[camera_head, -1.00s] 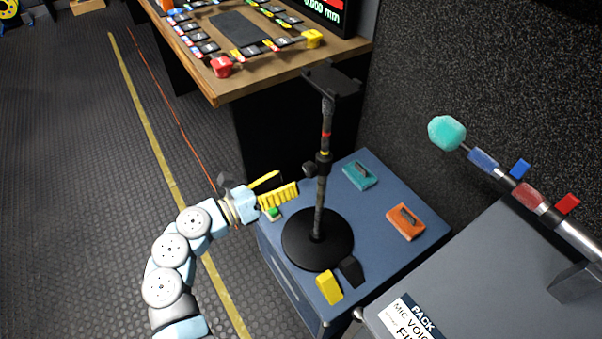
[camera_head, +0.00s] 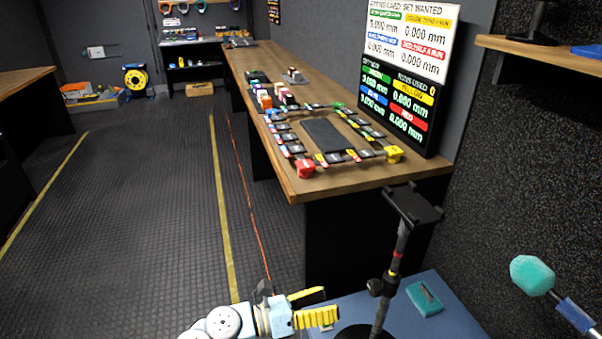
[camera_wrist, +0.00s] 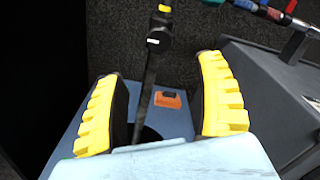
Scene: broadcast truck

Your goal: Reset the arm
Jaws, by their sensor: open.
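My gripper (camera_head: 318,306) is at the bottom middle of the head view, with two yellow ribbed fingers pointing right. In the wrist view the fingers of my gripper (camera_wrist: 165,110) are wide apart with nothing held between them. My arm is pale blue and white, and most of it is below the head view's lower edge. The gripper is beside a black stand (camera_head: 394,262) with a flat top plate. The stand's pole (camera_wrist: 152,65) shows beyond the fingers in the wrist view. I cannot tell the exact gap between gripper and pole.
The stand is on a blue cabinet (camera_head: 450,310) with a teal block (camera_head: 425,298); an orange block (camera_wrist: 168,99) shows in the wrist view. A wooden bench (camera_head: 330,188) with small parts stands behind. A teal-tipped microphone boom (camera_head: 532,275) is at right. The left floor (camera_head: 130,230) is clear.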

